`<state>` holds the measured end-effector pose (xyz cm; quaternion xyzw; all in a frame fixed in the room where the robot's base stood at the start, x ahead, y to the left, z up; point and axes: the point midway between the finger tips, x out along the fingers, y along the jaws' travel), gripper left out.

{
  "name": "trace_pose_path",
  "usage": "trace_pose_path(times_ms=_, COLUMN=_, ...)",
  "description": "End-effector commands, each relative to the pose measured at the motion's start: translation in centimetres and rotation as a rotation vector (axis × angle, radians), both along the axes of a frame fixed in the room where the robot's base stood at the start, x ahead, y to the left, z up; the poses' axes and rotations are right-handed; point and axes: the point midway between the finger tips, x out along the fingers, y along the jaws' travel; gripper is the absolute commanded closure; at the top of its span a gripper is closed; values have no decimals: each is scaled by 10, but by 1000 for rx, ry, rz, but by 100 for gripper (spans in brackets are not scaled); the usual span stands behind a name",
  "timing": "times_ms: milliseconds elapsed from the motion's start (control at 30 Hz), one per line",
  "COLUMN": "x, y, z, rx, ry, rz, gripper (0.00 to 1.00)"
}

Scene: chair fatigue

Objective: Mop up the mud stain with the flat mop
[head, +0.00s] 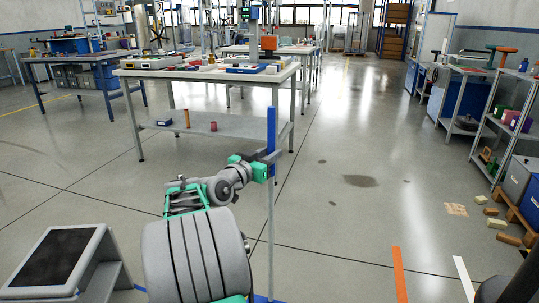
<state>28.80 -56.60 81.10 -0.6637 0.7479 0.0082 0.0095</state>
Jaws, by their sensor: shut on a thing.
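My gripper (271,168), at the end of my green and grey arm, is shut on the flat mop's upright handle (271,130). The handle has a blue upper part, and its thin grey pole runs down to the bottom edge of the view. A bit of blue (262,299) shows at the pole's foot, but most of the mop head is out of view or hidden. The mud stain (361,181) is a dark brown patch on the grey floor, ahead and to the right of the mop. Several small dark spots lie around it. The mop is apart from the stain.
A workbench (215,75) with several items stands ahead left. A metal shelf (500,130) and a pallet (518,222) line the right, with several tan blocks (491,211) on the floor beside them. Orange (399,275) and white strips lie front right. The middle floor is open.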

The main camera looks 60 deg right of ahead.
Motion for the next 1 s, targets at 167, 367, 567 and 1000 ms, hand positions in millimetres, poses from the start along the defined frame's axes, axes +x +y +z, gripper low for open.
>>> trace_pose_path(times_ms=167, x=0, y=0, z=0, rx=-5, ry=-2, rz=0, gripper=100)
trace_pose_path(times_ms=367, x=0, y=0, z=-2, rx=-5, ry=-2, rz=0, gripper=100)
trace_pose_path(times_ms=567, x=0, y=0, z=-4, rx=-5, ry=-2, rz=0, gripper=100)
trace_pose_path(times_ms=1000, x=0, y=0, z=-9, rx=-5, ry=-2, rz=0, gripper=100)
